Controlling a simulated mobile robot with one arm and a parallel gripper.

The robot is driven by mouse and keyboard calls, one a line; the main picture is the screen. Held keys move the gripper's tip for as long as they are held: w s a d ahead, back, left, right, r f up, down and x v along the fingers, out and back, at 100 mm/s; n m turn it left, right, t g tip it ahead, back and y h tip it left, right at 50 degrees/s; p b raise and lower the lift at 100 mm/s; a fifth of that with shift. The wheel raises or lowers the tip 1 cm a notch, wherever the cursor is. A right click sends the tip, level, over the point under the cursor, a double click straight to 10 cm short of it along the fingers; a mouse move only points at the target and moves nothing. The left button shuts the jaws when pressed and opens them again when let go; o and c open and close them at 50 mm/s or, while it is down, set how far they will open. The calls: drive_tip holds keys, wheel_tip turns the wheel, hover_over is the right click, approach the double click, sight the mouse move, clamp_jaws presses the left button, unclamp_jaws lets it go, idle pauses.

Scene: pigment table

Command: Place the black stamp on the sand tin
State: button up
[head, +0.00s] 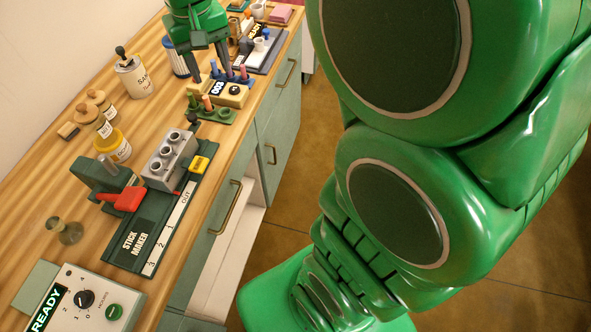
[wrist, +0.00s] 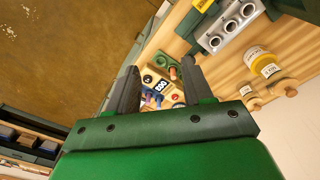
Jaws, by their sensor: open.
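The sand tin (head: 137,80) is a pale cylinder with a partly readable "SAN" label, standing at the back left of the table in the head view. A black knobbed piece that looks like the black stamp (head: 121,51) sits on top of the tin, seeming to lean a little. My gripper (head: 212,74) is open and to the right of the tin, apart from it, above the small cream device with the "003" display (head: 232,92). In the wrist view nothing shows held between the fingers of my gripper (wrist: 160,72); the tin is not clearly visible there.
Coloured pegs stand in a green rack (head: 224,115) below my gripper. A blue-labelled tin (head: 178,62) stands between my gripper and the sand tin. Nearer are a yellow jar (head: 113,146), a grey block with holes (head: 168,160) and the stick maker (head: 133,238). The table's edge runs along the right.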

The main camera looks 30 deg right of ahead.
drive_tip(key=s+d+f+g, duration=0.1)
drive_tip(key=s+d+f, duration=0.1)
drive_tip(key=s, duration=1)
drive_tip(key=s+d+f+g, duration=0.1)
drive_tip(key=s+f, duration=0.3)
drive_tip(key=s, duration=0.9)
drive_tip(key=shift+s+d, duration=0.25)
drive_tip(key=shift+d, duration=0.4)
